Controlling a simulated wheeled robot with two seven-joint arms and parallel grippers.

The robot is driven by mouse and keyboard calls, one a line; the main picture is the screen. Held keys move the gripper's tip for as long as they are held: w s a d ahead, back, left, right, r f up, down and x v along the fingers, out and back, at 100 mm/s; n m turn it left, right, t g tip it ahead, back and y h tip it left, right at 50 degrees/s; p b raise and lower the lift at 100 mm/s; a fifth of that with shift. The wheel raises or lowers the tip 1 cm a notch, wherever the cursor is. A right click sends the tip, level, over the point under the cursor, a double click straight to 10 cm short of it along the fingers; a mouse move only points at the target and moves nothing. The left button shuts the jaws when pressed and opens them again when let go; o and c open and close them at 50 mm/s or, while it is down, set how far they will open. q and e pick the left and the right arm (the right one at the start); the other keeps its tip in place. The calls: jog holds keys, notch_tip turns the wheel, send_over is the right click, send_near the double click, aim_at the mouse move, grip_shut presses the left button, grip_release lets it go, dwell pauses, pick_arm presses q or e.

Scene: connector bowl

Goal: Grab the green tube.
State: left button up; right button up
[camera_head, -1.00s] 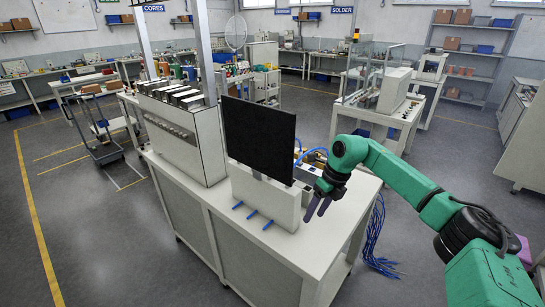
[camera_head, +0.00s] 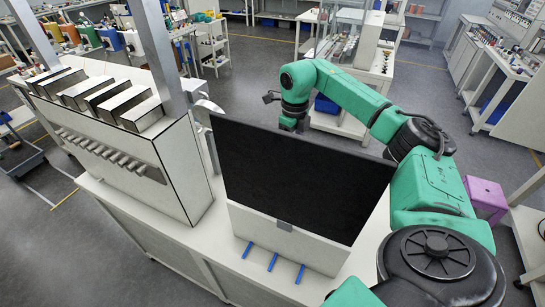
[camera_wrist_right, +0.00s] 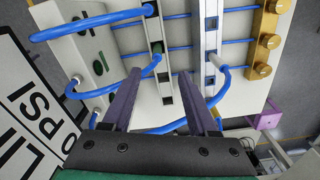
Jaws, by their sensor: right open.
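My right gripper (camera_wrist_right: 160,75) is open and empty in the right wrist view, its two purple fingers reaching toward a pale rack. Blue tubes (camera_wrist_right: 110,22) curve around and across the rack, some ending in white fittings. No green tube shows clearly; a small dark green piece (camera_wrist_right: 157,49) sits on the rack's left upright bar, just beyond the fingertips. In the head view my right arm's green wrist (camera_head: 294,85) is above and behind a black panel, which hides the fingers. My left gripper is in neither view.
The black panel (camera_head: 290,175) stands on the white bench (camera_head: 128,208), with blue pegs (camera_head: 273,262) at its base. A white cabinet (camera_head: 180,165) stands to its left. A purple box (camera_head: 487,197) is at the right.

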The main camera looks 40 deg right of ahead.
jog(key=f, duration=0.1)
jog(key=s+f, duration=0.1)
jog(key=f, duration=0.1)
jog(key=shift+s+a+b, duration=0.2)
jog(key=shift+s+b, duration=0.05)
jog(key=shift+b, duration=0.1)
jog(key=f+b, duration=0.4)
jog(key=f, duration=0.1)
jog(key=f+b, duration=0.2)
jog(key=f, duration=0.1)
jog(key=shift+w+d, duration=0.1)
jog(key=shift+w, duration=0.15)
notch_tip(320, 180, down, 3)
jog(key=b, duration=0.3)
jog(key=shift+s, duration=0.15)
jog(key=shift+r, duration=0.2)
jog(key=shift+c, duration=0.3)
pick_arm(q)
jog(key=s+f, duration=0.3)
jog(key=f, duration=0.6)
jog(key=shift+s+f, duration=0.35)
pick_arm(e)
grip_shut()
